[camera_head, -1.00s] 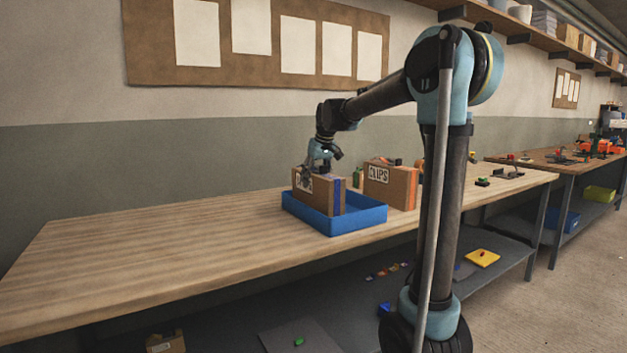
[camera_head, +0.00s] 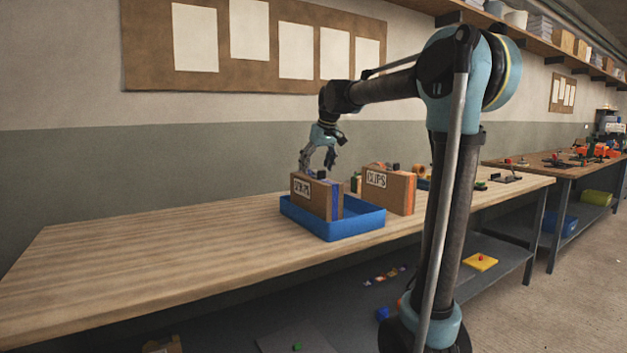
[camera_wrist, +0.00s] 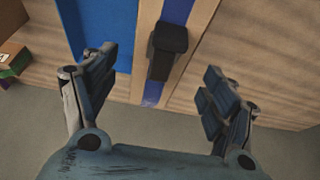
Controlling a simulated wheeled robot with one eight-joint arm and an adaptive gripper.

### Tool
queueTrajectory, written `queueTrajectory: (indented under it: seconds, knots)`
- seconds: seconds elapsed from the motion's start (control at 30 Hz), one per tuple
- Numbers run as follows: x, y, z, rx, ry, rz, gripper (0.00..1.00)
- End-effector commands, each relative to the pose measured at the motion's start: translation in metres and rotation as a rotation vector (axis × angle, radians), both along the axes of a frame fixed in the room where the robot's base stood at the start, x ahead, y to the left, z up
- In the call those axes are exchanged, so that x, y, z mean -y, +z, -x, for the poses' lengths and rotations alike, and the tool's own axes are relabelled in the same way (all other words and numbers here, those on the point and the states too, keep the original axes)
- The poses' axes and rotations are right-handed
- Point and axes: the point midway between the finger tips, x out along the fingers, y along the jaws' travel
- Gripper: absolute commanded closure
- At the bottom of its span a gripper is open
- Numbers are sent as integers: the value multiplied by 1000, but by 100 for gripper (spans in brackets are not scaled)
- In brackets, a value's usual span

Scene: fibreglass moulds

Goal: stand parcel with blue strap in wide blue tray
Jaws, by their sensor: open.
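The parcel with the blue strap (camera_head: 318,197) is a brown box with a white label and a blue band. It stands upright in the left part of the wide blue tray (camera_head: 355,224). In the wrist view the parcel (camera_wrist: 180,60) shows its blue strap and a black handle-like block on top, with the tray's blue floor (camera_wrist: 97,28) beside it. My gripper (camera_head: 318,167) is open and just above the parcel. In the wrist view its fingers (camera_wrist: 160,88) are spread on both sides of the block, apart from it.
A second brown parcel with an orange strap and a "CLIPS" label (camera_head: 390,190) stands just right of and behind the tray. Small objects lie farther right on the bench. The bench top (camera_head: 150,250) to the left is clear.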

Motion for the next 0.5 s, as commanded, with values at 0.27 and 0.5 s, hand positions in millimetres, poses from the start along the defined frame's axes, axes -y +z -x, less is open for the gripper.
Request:
queueTrajectory:
  seconds: [0.27, 0.5]
  knots:
    - [8, 37, 13, 0, 1, 0, 22]
    - [10, 46, 16, 0, 1, 0, 22]
